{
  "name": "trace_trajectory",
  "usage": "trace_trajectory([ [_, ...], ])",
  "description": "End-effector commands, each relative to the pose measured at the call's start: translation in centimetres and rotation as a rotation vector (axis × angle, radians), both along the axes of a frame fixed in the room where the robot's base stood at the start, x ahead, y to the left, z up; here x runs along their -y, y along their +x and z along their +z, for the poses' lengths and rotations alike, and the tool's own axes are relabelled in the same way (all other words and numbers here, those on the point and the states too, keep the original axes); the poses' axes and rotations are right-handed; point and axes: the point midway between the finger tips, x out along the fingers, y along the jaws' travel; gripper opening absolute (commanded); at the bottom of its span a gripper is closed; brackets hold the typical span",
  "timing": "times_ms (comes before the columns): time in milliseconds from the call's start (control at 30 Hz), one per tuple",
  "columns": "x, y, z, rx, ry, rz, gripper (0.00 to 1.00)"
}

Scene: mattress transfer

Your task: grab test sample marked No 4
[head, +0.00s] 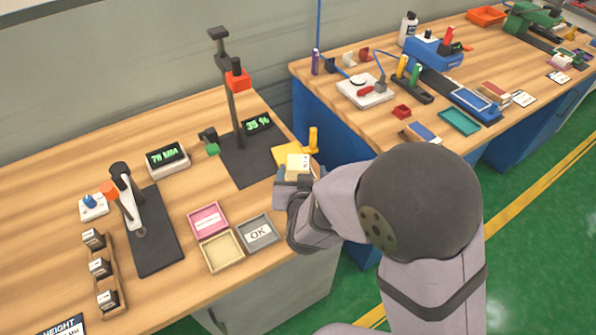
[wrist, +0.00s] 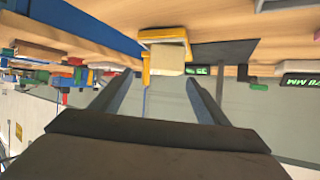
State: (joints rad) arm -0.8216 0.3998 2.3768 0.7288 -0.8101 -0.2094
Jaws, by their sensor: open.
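A cream block (head: 299,162) with a small dark mark, too small to read, sits at the yellow fixture (head: 286,152) near the table's right edge. The wrist view shows a plain cream block (wrist: 168,60) against the yellow fixture (wrist: 165,36). My gripper (head: 290,180) is beside it, and its fingers (wrist: 160,80) are spread and apart from the block. A wooden rack (head: 117,283) at the left holds several dark blocks with white labels (head: 100,267). I cannot read which one is No 4.
Pink (head: 208,219), cream (head: 221,252) and grey OK (head: 258,233) trays lie left of my gripper. A tall stand (head: 232,100) by a 35 % display (head: 257,124) rises behind. A second bench (head: 440,110) with tools is at the right.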

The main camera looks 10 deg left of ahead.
Motion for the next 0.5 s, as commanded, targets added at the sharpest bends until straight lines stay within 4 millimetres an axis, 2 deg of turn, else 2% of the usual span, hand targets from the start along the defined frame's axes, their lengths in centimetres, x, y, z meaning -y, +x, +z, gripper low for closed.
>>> trace_trajectory([
  [100,-0.84,-0.19,-0.51,0.055,-0.016,-0.003,0.69],
  [333,-1.04,-0.18,-0.46,0.088,-0.037,-0.01,0.69],
  [500,-1.18,0.75,-0.81,0.087,-0.037,-0.012,0.69],
])
